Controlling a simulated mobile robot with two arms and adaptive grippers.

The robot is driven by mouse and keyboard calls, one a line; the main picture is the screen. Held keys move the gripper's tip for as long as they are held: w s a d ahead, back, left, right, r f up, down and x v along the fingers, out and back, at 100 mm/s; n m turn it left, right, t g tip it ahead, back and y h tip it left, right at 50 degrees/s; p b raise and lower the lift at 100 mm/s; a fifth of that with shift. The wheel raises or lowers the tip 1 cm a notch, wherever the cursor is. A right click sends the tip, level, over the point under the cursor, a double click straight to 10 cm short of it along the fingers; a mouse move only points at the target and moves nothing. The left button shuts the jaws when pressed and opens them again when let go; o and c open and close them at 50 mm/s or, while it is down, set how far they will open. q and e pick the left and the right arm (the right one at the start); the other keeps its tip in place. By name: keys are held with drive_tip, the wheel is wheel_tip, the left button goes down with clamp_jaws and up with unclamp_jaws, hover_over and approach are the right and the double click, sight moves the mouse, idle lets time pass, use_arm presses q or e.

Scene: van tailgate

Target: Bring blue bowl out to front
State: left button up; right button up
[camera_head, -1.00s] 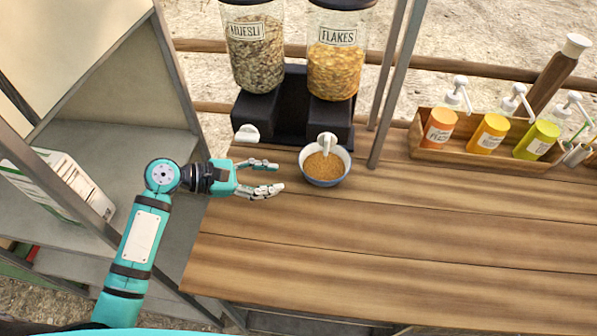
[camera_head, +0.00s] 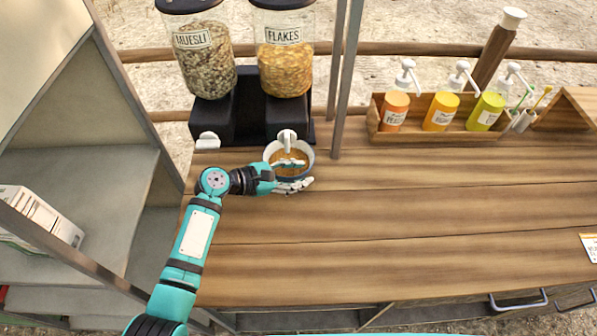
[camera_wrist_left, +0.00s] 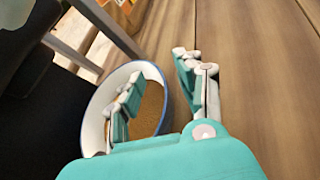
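The blue bowl (camera_head: 309,157) has a white inside and holds brown grain. It stands on the wooden counter under the flakes dispenser's spout. My left gripper (camera_head: 305,174) is at the bowl's near side with its fingers apart. In the left wrist view, one finger is over the inside of the bowl (camera_wrist_left: 92,122) and the other is outside, to the right of the rim. The left gripper (camera_wrist_left: 158,70) looks open, with the rim between its fingers. I cannot tell whether a finger touches the bowl. My right gripper is not in view.
Muesli (camera_head: 206,60) and flakes (camera_head: 285,65) dispensers stand on a black base (camera_head: 215,118) behind the bowl. A metal post (camera_head: 346,90) rises to its right. A wooden crate (camera_head: 420,133) holds several pump bottles. The counter's front (camera_head: 400,240) is clear.

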use_arm(q)
drive_tip(key=shift+d, duration=0.15)
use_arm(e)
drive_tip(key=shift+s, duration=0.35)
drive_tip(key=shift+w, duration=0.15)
use_arm(q)
clamp_jaws()
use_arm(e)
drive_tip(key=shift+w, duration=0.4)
